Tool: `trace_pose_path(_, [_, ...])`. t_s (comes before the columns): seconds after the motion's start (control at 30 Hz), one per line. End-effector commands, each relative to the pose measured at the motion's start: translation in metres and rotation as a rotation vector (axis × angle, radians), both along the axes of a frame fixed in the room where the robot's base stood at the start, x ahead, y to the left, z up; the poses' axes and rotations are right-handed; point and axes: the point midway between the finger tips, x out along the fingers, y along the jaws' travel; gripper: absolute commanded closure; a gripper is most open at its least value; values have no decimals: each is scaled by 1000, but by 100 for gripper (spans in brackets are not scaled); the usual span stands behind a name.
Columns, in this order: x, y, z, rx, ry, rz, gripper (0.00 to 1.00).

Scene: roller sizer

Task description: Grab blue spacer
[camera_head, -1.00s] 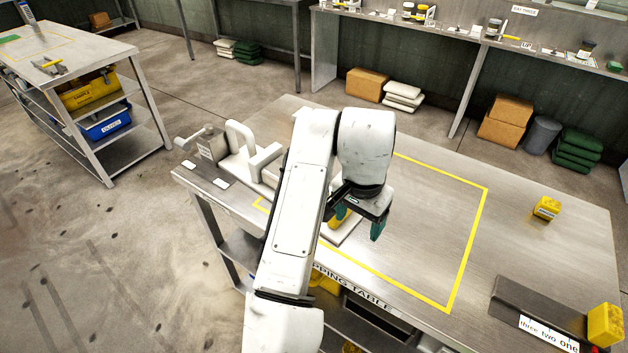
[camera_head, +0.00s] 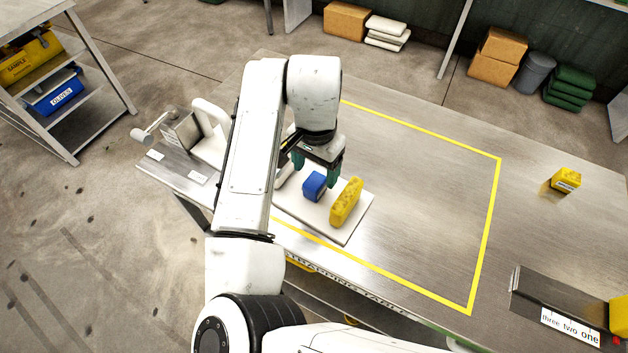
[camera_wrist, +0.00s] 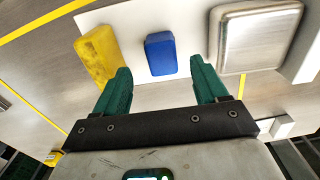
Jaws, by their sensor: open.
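The blue spacer (camera_head: 314,185) is a small blue block on a white board (camera_head: 356,225) on the metal table. My gripper (camera_head: 317,180) has green fingers and is open and empty, just above and behind the blue spacer in the head view. In the wrist view the blue spacer (camera_wrist: 160,54) lies beyond the fingertips, between their lines, and my gripper (camera_wrist: 161,75) does not touch it. A yellow block (camera_head: 346,202) stands on the board beside the blue spacer. It also shows in the wrist view (camera_wrist: 98,54), left of the blue spacer.
A silver square pad (camera_wrist: 256,36) sits right of the blue spacer in the wrist view. A white-handled fixture (camera_head: 205,130) stands at the table's left end. Another yellow block (camera_head: 566,180) lies far right. The taped area (camera_head: 420,190) is clear on its right.

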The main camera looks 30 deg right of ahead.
Motion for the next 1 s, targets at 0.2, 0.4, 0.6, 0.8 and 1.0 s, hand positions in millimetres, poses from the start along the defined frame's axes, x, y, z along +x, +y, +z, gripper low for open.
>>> trace_pose_path(0.2, [0,0,-15,0,1,1,28])
trace_pose_path(0.4, [4,-1,-42,1,2,1,28])
trace_pose_path(0.6, [4,-1,-62,0,0,1,28])
trace_pose_path(0.8, [4,-1,-63,0,-1,0,28])
trace_pose_path(1.0, [4,-1,-63,0,-1,0,43])
